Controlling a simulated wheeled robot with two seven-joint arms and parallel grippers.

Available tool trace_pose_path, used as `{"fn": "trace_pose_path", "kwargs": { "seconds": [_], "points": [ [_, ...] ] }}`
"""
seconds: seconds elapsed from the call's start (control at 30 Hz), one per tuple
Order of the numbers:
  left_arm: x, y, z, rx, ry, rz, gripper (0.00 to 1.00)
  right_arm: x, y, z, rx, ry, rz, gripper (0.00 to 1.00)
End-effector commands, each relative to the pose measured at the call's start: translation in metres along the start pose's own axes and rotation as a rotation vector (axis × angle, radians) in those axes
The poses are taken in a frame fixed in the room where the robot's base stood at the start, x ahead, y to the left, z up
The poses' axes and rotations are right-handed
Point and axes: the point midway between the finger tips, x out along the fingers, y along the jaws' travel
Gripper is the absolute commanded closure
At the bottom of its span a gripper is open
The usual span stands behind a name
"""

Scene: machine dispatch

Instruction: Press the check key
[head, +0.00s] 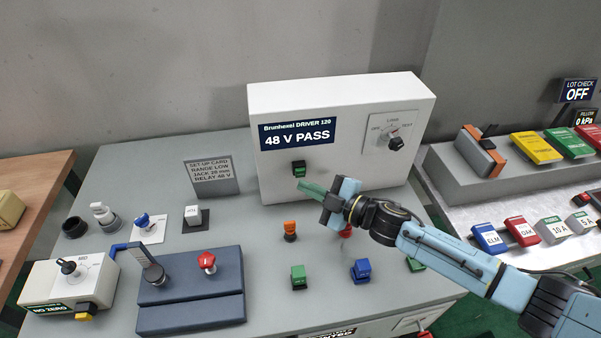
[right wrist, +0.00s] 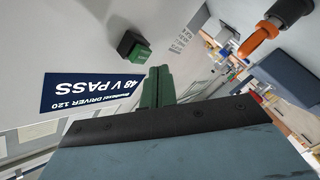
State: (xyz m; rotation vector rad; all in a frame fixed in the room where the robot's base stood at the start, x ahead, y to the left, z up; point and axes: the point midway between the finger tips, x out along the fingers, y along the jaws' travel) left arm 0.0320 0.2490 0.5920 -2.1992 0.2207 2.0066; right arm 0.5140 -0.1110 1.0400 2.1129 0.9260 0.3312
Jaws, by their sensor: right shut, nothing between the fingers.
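The white driver box (head: 350,160) stands at the back of the grey bench, its display reading "48 V PASS". A green-faced key in a black housing (head: 299,169) sits on its front below the display; I take it as the check key, its lettering too small to read. It also shows in the right wrist view (right wrist: 135,48). My right gripper (head: 304,188) is shut and empty, its green fingers just below and in front of this key. In the right wrist view the fingertips (right wrist: 157,75) appear apart from the key. My left gripper is not in view.
A rotary knob (head: 394,142) is on the box's right side. An orange plug (head: 290,231), a green block (head: 298,277) and a blue block (head: 361,270) stand on the bench below my gripper. A dark blue fixture (head: 190,290) with a red knob is left.

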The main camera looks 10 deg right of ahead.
Motion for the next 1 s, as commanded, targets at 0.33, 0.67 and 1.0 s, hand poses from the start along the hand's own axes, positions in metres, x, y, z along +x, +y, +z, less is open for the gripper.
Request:
{"fn": "trace_pose_path", "kwargs": {
  "seconds": [0.33,0.67,1.0],
  "points": [
    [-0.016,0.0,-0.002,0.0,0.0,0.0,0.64,-0.025,-0.018,-0.019,0.003,-0.001,-0.002,1.0],
    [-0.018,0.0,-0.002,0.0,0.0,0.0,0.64,-0.032,-0.022,-0.023,0.0,-0.001,0.0,1.0],
    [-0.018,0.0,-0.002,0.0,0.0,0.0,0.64,-0.031,-0.022,-0.023,0.0,-0.001,-0.001,1.0]
  ]
}}
